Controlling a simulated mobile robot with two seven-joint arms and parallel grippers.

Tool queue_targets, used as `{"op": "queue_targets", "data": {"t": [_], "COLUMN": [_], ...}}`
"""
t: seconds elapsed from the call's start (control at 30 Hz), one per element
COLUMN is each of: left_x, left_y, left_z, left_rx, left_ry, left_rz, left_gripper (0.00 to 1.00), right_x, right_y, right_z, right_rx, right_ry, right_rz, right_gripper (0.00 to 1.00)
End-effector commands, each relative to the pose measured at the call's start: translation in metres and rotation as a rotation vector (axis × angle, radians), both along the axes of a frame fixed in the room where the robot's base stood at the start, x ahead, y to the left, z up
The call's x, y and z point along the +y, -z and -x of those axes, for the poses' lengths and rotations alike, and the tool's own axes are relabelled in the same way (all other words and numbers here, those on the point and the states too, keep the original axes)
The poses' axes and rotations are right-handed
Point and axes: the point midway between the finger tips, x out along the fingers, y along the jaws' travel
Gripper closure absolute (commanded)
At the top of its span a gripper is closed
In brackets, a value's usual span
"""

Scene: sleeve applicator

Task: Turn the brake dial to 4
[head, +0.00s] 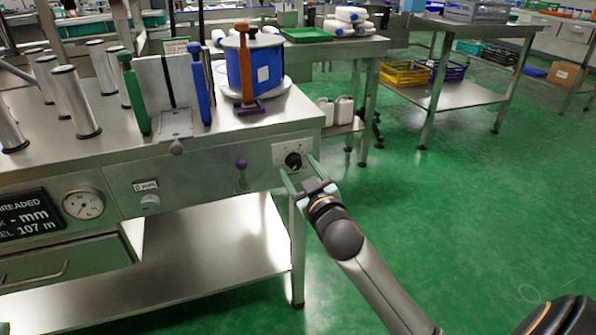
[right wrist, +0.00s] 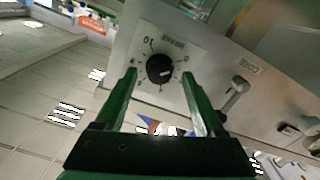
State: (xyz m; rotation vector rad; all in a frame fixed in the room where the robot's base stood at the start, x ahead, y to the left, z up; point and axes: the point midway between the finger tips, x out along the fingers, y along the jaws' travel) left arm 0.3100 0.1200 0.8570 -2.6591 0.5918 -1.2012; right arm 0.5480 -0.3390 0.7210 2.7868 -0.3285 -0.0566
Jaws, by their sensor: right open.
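The brake dial is a round black knob (head: 293,160) on a pale plate at the right end of the machine's front panel. It also shows in the right wrist view (right wrist: 160,69), with numbers around it; a 10 is readable at its upper left. A small light mark shows on the knob's face, but I cannot read which number it points to. My right gripper (head: 298,166) is open, its green fingers (right wrist: 158,74) pointing at the panel. The knob lies between the two fingertips in the picture, with a gap on each side. My left gripper is out of view.
A purple-knobbed lever (head: 241,164) sits left of the dial plate, and a small knob (head: 149,202) and round gauge (head: 83,204) are farther left. A blue spool (head: 262,66) stands on the steel tabletop. The green floor right of the machine is clear.

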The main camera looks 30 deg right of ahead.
Motion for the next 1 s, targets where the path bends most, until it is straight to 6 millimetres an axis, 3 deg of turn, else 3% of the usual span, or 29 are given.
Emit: {"op": "queue_targets", "data": {"t": [0.47,1.0], "left_x": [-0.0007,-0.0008], "left_y": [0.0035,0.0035], "left_z": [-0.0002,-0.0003], "left_rx": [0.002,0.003], "left_ry": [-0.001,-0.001], "left_rz": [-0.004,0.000], "left_gripper": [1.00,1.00], "right_x": [-0.0030,-0.0028], "right_y": [-0.0003,-0.0001], "right_z": [-0.0106,-0.0103], "right_rx": [0.000,0.000], "right_ry": [0.001,0.000], "right_rz": [0.000,0.000], "right_gripper": [0.30,0.90]}}
